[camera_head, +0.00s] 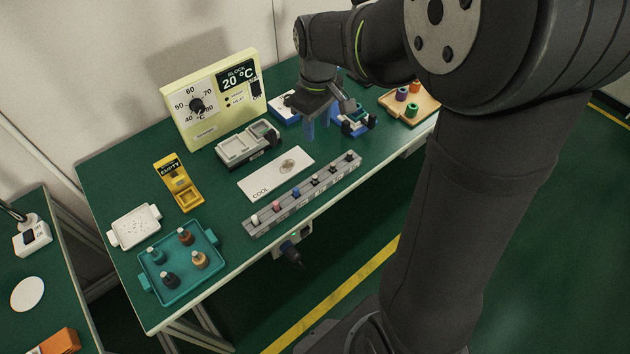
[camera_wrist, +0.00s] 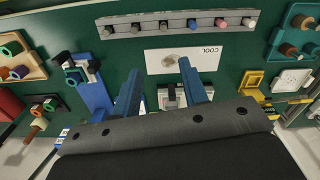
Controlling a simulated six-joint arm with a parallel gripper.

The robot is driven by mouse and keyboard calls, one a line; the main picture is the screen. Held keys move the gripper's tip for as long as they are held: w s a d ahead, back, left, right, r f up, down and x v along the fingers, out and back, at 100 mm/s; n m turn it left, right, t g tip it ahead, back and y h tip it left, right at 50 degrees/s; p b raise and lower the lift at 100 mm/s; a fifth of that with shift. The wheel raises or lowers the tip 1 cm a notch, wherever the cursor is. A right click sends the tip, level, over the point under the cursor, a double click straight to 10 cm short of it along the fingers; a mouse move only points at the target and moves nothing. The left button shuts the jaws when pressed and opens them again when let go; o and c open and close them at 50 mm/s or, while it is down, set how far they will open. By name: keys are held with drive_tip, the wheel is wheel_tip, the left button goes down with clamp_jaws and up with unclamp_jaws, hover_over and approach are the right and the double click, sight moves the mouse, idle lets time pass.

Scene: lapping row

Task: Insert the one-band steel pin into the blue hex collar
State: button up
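My gripper (camera_head: 318,124) hangs over the back right of the green table, its two blue fingers apart with nothing visible between them. The fingers also show in the wrist view (camera_wrist: 160,66). A grey rail (camera_head: 270,221) holds a row of small upright pieces at the front edge. One piece is blue (camera_head: 296,193) and also shows in the wrist view (camera_wrist: 193,23); whether it is the hex collar or a pin is too small to tell. I cannot make out bands on any pin. More short pieces with pale tops stand in the teal tray (camera_head: 178,296).
A white COOL plate (camera_head: 262,183) lies behind the rail. A grey fixture (camera_head: 246,147), yellow EMPTY stand (camera_head: 187,199), white tray (camera_head: 120,228) and yellow-green heater panel (camera_head: 205,125) stand around it. A wooden tray (camera_head: 427,106) with coloured rings is at the right.

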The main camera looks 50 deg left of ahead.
hover_over(315, 176)
drive_tip(key=f, duration=1.1)
drive_tip(key=shift+w+f, duration=0.3)
drive_tip(key=shift+f, duration=0.1)
drive_tip(key=shift+s+f, duration=0.2)
drive_tip(key=shift+f, duration=1.2)
drive_tip(key=shift+s+f, duration=0.15)
drive_tip(key=shift+f, duration=1.25)
clamp_jaws()
